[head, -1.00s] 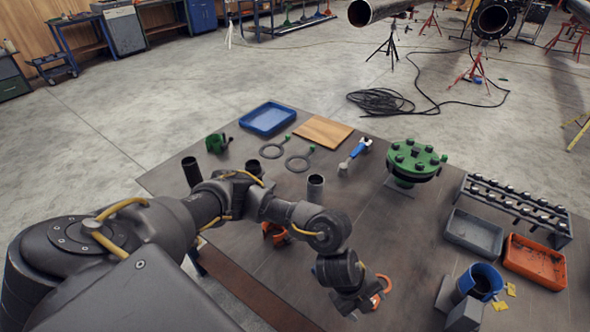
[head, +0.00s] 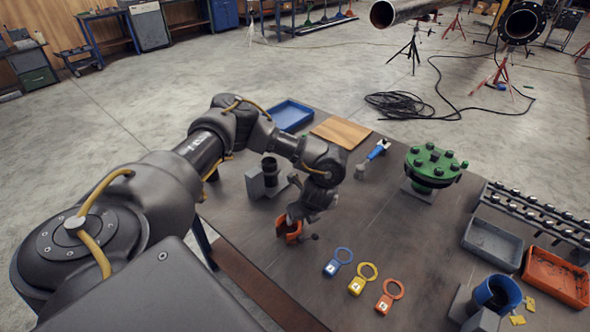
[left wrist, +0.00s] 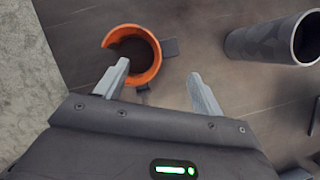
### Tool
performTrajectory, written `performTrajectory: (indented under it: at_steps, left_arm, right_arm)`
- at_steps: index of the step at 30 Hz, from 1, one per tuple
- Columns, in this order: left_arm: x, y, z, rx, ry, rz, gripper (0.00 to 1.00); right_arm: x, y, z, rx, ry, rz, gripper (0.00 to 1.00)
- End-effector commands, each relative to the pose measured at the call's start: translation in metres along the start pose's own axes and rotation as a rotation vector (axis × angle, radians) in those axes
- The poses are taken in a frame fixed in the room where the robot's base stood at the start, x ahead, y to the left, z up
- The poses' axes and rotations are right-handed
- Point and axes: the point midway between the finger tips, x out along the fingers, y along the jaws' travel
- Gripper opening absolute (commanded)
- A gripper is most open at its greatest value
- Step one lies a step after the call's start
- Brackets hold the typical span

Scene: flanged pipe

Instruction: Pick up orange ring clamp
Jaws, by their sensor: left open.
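The orange ring clamp (head: 288,230) stands on the dark table, partly hidden by my left gripper (head: 303,214) in the head view. In the left wrist view the clamp (left wrist: 151,73) is an open-topped orange ring with a gap on its left side and a dark tab at its right. My left gripper (left wrist: 158,74) is open there, its two fingers pointing at the clamp. The left finger's tip overlaps the ring's lower left edge; the right finger is clear of the ring, to its right. Nothing is between the fingers that I can see gripped. My right gripper is not in view.
A dark grey cylinder (left wrist: 262,42) lies in view right of the clamp. Blue (head: 343,255), yellow (head: 368,271) and orange (head: 397,289) ring tags lie to the right. A green flange (head: 432,166) and grey tray (head: 493,243) stand farther right. Table between is clear.

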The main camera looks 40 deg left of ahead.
Motion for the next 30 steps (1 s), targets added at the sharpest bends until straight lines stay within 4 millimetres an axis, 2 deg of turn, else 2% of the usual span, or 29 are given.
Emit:
performTrajectory:
  at_steps: [1, 3, 10, 13, 16, 21, 29, 30]
  left_arm:
    - [0.009, 0.001, -0.001, -0.003, 0.0, 0.002, 0.68]
    - [0.013, 0.001, 0.0, -0.002, 0.0, 0.002, 0.68]
    - [0.019, 0.0, 0.001, -0.002, -0.001, 0.001, 0.68]
    - [0.033, 0.001, 0.002, -0.004, 0.0, 0.005, 0.68]
    - [0.044, 0.0, 0.007, -0.002, -0.004, 0.004, 0.68]
    - [0.064, -0.001, 0.005, -0.001, -0.002, 0.002, 0.68]
    - [0.067, -0.002, 0.005, 0.0, -0.001, 0.0, 0.68]
    - [0.067, -0.001, 0.005, 0.0, -0.001, 0.0, 0.64]
  right_arm:
    - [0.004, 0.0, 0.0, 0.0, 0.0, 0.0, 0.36]
    - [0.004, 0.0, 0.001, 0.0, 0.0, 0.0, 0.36]
    - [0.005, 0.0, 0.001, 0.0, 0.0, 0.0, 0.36]
    - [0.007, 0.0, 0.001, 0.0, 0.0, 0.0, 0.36]
    - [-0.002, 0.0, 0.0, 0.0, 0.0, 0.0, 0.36]
    - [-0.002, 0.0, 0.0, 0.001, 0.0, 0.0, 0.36]
    - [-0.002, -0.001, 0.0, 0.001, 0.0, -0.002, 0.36]
    - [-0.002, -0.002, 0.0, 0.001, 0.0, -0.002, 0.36]
